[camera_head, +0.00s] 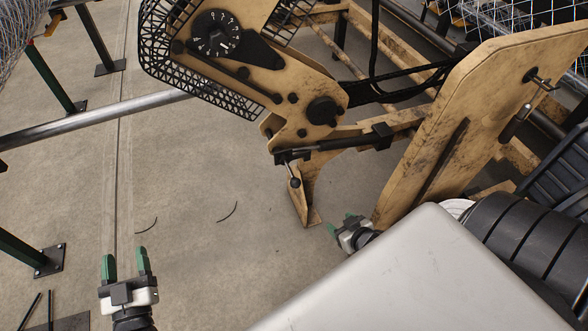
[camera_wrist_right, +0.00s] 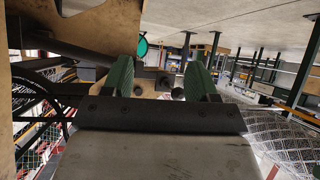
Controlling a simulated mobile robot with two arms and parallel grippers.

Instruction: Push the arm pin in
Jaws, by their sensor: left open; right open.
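A black pin-like lever with a ball end (camera_head: 294,182) hangs at the left end of a dark rod (camera_head: 345,142) on the tan machine arm (camera_head: 300,125). I cannot tell for certain that this is the arm pin, or how deep it sits. My right gripper (camera_head: 341,221) is open and empty, below and right of the lever, beside the lower edge of a tan panel (camera_head: 455,120). Its two green fingers (camera_wrist_right: 160,78) stand apart in the right wrist view with nothing between them. My left gripper (camera_head: 125,262) is open and empty over the floor at lower left.
A black dial with white numbers (camera_head: 216,33) is on the machine's upper part, beside a black mesh guard (camera_head: 215,88). A metal tube (camera_head: 110,108) crosses at left. A dark latch handle (camera_head: 516,122) is on the tan panel. The concrete floor (camera_head: 200,240) between my grippers is mostly clear.

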